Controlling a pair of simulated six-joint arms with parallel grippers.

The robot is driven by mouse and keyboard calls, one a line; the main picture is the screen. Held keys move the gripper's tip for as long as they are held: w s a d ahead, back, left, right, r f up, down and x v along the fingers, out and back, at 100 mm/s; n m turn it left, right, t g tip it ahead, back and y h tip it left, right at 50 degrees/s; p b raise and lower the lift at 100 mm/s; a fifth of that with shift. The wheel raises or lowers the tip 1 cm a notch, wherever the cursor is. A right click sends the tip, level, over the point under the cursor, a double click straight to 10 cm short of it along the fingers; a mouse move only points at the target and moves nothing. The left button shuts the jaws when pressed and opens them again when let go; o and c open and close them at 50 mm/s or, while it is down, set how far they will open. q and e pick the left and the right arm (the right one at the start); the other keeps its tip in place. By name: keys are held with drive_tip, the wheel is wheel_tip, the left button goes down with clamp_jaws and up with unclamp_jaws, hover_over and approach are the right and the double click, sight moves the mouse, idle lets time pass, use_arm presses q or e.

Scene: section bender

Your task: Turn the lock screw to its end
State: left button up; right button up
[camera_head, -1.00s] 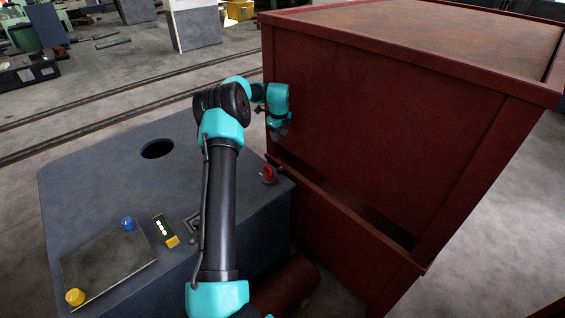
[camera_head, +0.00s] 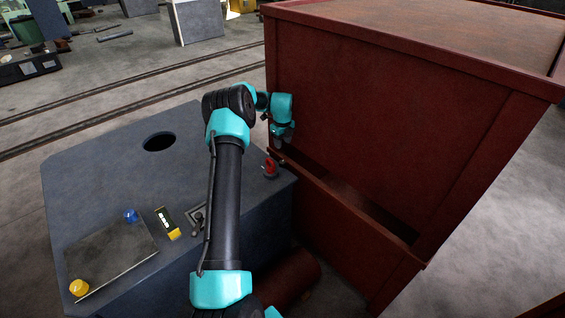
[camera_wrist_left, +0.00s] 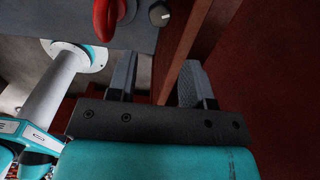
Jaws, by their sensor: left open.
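A red ring-shaped handle (camera_head: 269,168) stands at the right end of the blue-grey machine top. It also shows at the top of the left wrist view (camera_wrist_left: 106,18). A small dark round knob with a pale face (camera_wrist_left: 159,14) sits to its right in that view. I cannot tell for sure which of these is the lock screw. My left gripper (camera_head: 281,142) is just beyond the red handle, close to the red cabinet. In the wrist view its two grey fingers (camera_wrist_left: 156,78) are apart, with nothing between them, below the knob. My right gripper is not in view.
The large red cabinet (camera_head: 390,120) stands close on the right of the gripper. The machine top (camera_head: 105,180) carries a plate (camera_head: 112,255), a blue button (camera_head: 131,216), a yellow knob (camera_head: 79,288) and a round hole (camera_head: 159,142). The top's far left is clear.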

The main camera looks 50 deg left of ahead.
sight(282, 162)
use_arm(q)
wheel_tip(282, 162, down, 12)
drive_tip(key=shift+r, duration=0.1)
idle(0.5)
drive_tip(key=c, duration=0.6)
drive_tip(key=shift+c, duration=0.2)
drive_tip(key=shift+m, duration=3)
